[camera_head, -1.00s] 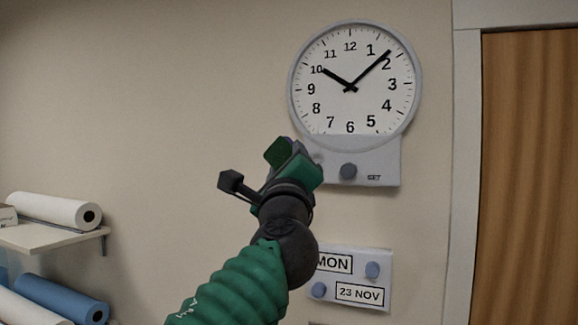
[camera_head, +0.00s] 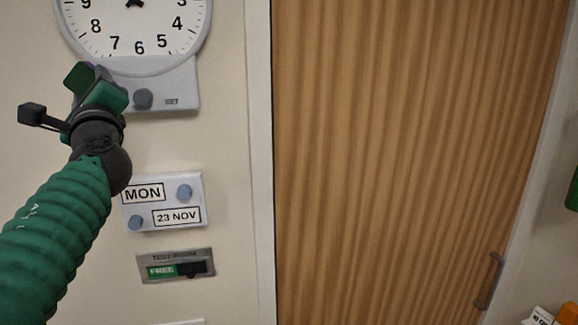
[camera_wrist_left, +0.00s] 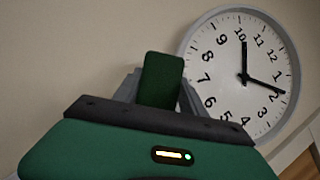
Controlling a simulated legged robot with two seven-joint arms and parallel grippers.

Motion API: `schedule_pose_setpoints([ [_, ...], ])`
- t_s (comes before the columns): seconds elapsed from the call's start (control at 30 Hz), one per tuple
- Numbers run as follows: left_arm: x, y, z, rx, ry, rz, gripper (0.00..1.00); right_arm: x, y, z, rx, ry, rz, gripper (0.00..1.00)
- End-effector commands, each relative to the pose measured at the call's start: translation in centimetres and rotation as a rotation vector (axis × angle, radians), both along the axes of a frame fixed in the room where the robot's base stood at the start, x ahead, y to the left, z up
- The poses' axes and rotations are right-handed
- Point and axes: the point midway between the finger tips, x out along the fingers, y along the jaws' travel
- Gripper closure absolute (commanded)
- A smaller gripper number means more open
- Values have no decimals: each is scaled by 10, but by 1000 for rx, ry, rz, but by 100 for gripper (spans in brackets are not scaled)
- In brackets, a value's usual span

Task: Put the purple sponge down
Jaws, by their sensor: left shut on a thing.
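My left gripper (camera_head: 95,83) is raised in front of the wall at the left of the head view, beside the clock's grey lower panel. Its green fingers are shut, with only a thin purple sliver of the sponge (camera_head: 89,65) showing between them. Most of the sponge is hidden. In the left wrist view a green finger (camera_wrist_left: 160,80) stands up in the middle, and no purple can be made out. My right gripper is not recognisable in either view.
The wall clock (camera_head: 150,45) is near my left gripper. Below are a MON date panel (camera_head: 165,190) and a slider sign (camera_head: 178,266). A wooden door (camera_head: 400,150) with a handle (camera_head: 490,280) fills the middle. An orange thing (camera_head: 568,313) is cut off at lower right. No free surface shows.

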Motion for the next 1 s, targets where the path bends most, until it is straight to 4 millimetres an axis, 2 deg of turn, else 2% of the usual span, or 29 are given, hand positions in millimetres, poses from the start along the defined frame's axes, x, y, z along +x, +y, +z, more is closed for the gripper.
schedule_pose_setpoints([
  [0.27,0,0,-2,-1,2,1,100,0,0,-1,0,0,0,64],
  [0.43,-8,4,-3,-3,0,1,100,0,0,-7,0,0,0,64],
  [0.7,-52,-3,-3,-2,-4,-1,100,0,0,-26,0,0,0,64],
  [1.0,-87,-12,-3,-2,-1,-1,100,0,0,-39,0,0,0,64],
])
